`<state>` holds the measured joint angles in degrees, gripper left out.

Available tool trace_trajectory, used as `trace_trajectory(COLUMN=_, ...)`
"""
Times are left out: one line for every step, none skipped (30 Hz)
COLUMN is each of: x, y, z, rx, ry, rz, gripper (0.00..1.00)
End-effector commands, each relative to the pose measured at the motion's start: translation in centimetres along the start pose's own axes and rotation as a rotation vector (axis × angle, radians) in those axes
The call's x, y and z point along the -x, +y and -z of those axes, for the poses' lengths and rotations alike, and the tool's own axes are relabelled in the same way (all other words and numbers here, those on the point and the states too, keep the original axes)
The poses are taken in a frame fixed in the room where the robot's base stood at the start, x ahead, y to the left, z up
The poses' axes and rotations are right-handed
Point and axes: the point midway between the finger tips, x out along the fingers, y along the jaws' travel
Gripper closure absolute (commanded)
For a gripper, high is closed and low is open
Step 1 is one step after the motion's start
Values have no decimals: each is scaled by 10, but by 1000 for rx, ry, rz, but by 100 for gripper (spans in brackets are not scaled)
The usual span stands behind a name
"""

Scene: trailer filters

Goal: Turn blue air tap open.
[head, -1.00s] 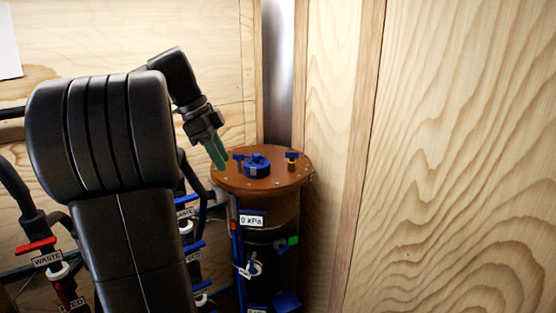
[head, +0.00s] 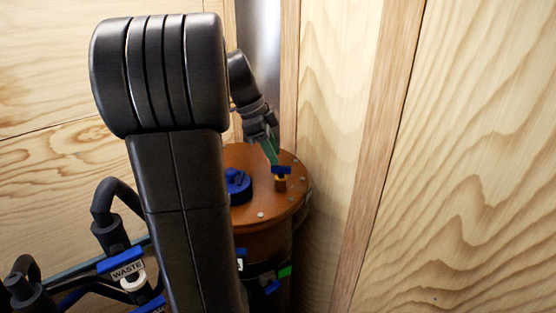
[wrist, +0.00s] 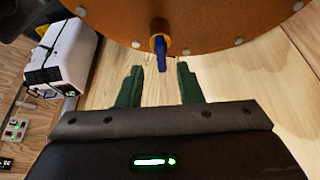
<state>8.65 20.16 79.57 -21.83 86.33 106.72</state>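The blue air tap (head: 281,170) has a short blue handle on a brass stem (head: 280,184). It stands near the edge of the orange-brown filter lid (head: 262,213). In the wrist view the blue handle (wrist: 161,58) points down the picture, its tip between my two green fingertips. My gripper (head: 271,151) is directly behind and above the tap in the head view. In the wrist view my gripper (wrist: 160,68) is open, with gaps on both sides of the handle. I cannot tell whether a finger touches it in the head view.
A blue knob (head: 238,187) stands on the lid left of the tap, partly hidden by my arm. Wooden walls stand close behind and right. Pipes and a blue valve handle labelled WASTE (head: 122,259) are at lower left. A white box (wrist: 60,50) shows in the wrist view.

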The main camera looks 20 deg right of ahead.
Motion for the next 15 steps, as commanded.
trace_trajectory(x=-9, y=1, z=1, rx=0, ry=1, rz=-5, gripper=67)
trace_trajectory(x=-13, y=1, z=1, rx=0, ry=0, rz=-3, gripper=67)
trace_trajectory(x=-19, y=1, z=1, rx=0, ry=1, rz=-4, gripper=67)
trace_trajectory(x=-23, y=0, z=1, rx=0, ry=0, rz=-3, gripper=67)
trace_trajectory(x=-26, y=0, z=1, rx=0, ry=0, rz=-2, gripper=67)
trace_trajectory(x=-30, y=0, z=0, rx=1, ry=0, rz=-2, gripper=67)
trace_trajectory(x=-32, y=0, z=0, rx=1, ry=0, rz=-2, gripper=67)
trace_trajectory(x=-34, y=0, z=0, rx=1, ry=0, rz=-1, gripper=67)
trace_trajectory(x=-36, y=0, z=0, rx=1, ry=0, rz=-1, gripper=67)
trace_trajectory(x=-37, y=0, z=0, rx=0, ry=0, rz=-1, gripper=67)
trace_trajectory(x=-38, y=0, z=0, rx=0, ry=0, rz=-1, gripper=67)
trace_trajectory(x=-39, y=0, z=0, rx=0, ry=0, rz=-1, gripper=67)
trace_trajectory(x=-39, y=0, z=0, rx=0, ry=0, rz=0, gripper=67)
trace_trajectory(x=-39, y=0, z=0, rx=0, ry=0, rz=0, gripper=67)
trace_trajectory(x=-39, y=0, z=0, rx=0, ry=0, rz=0, gripper=67)
